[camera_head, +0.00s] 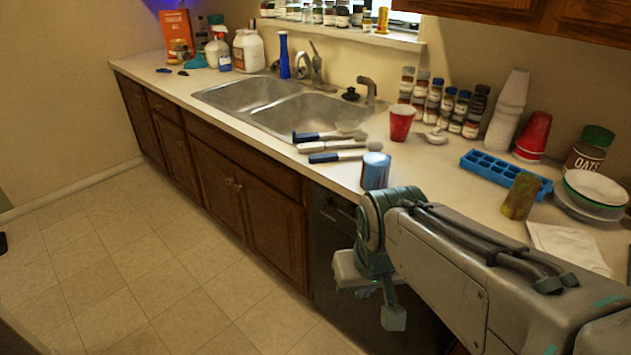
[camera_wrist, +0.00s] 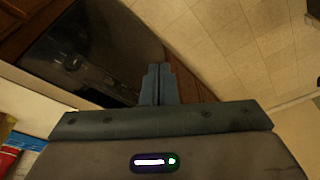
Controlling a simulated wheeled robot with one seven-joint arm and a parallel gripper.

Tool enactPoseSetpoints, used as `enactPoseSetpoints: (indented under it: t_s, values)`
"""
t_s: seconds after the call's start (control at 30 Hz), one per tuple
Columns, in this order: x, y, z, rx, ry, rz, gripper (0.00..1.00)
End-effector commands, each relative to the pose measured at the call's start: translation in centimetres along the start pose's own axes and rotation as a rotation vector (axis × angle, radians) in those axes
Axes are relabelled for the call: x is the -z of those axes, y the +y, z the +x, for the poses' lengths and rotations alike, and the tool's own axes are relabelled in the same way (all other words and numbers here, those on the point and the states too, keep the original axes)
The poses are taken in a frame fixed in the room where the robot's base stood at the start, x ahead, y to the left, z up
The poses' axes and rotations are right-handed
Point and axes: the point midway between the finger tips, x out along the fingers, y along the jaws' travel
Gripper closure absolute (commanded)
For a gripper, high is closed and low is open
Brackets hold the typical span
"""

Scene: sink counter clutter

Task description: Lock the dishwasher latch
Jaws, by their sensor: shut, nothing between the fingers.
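The dishwasher (camera_head: 330,240) is the dark front set under the counter, to the right of the wooden cabinets in the head view. My arm and gripper cover its right part. In the wrist view the dishwasher (camera_wrist: 100,45) is at the upper left, with a dark control strip along its top edge. A small latch-like part (camera_wrist: 72,62) shows on that strip, too dark to tell its position. My gripper (camera_wrist: 159,70) is shut and empty, its fingertips over the dishwasher's right side in the wrist view. In the head view my gripper (camera_head: 393,315) hangs in front of the dishwasher, below the counter edge.
The counter (camera_head: 440,170) edge runs just above my gripper. The tiled floor (camera_head: 130,270) at left is clear.

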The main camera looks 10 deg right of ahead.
Motion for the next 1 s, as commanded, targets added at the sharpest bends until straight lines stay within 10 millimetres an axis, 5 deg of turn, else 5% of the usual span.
enactPoseSetpoints:
  t_s: [0.27, 0.47, 0.67, 1.0]
  values:
    - [0.0, 0.0, 0.1, -0.002, -0.002, -0.001, 1.0]
    - [1.4, 1.6, 2.0, -0.086, -0.052, -0.024, 1.0]
    - [5.7, 4.7, 6.2, -0.314, -0.129, -0.093, 1.0]
    - [16.3, 7.6, 14.1, -0.77, -0.088, -0.279, 1.0]
